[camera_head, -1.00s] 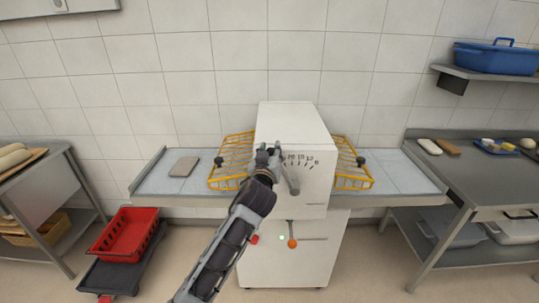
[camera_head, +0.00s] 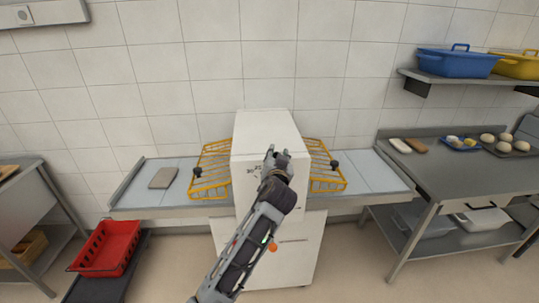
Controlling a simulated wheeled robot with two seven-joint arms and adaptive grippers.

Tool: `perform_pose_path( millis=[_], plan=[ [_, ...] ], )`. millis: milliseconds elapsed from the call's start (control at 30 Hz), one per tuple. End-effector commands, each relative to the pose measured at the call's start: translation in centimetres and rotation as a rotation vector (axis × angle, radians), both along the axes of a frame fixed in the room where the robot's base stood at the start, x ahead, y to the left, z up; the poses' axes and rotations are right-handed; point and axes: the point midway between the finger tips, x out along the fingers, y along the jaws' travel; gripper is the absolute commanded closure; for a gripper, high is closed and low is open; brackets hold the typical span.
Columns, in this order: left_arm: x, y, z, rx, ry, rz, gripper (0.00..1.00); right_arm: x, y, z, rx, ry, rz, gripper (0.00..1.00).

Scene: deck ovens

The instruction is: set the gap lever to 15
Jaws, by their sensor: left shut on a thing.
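The white sheeter machine (camera_head: 258,135) stands in the middle with a number scale (camera_head: 251,170) on its front. Only the scale's left end, with the high numbers, shows left of my gripper; the rest is covered. My left gripper (camera_head: 277,158) is at the upper middle of the front, shut on the gap lever. The gripper and arm hide the lever, so I cannot read which number it points at. My right gripper is not in view.
Yellow wire guards (camera_head: 211,168) flank the machine above the belt tables (camera_head: 363,172). An orange knob (camera_head: 273,247) sits low on the front beside my forearm. A red crate (camera_head: 107,247) is at the lower left, a steel table (camera_head: 450,170) at the right.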

Motion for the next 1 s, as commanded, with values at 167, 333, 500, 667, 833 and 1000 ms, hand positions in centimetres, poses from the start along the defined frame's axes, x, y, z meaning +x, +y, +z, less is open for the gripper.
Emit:
perform_pose_path(
  millis=[167,333,500,667,833,1000],
  plan=[
    [-0.01,-0.63,0.03,0.041,0.0,-0.002,1.0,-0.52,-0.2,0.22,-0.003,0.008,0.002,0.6],
    [-0.02,-0.74,-0.03,0.052,-0.001,-0.002,1.0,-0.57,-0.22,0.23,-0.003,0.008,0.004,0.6],
    [-0.02,-0.71,-0.05,0.053,-0.001,-0.002,1.0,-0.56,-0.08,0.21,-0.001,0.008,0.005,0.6],
    [-0.01,-0.7,-0.06,0.053,-0.001,-0.002,0.58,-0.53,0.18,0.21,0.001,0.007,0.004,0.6],
    [-0.01,-0.68,-0.09,0.054,-0.001,0.0,0.44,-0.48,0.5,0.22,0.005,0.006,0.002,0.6],
    [-0.01,-0.66,-0.12,0.054,-0.001,0.0,0.44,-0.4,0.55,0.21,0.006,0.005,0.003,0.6]
  ],
)
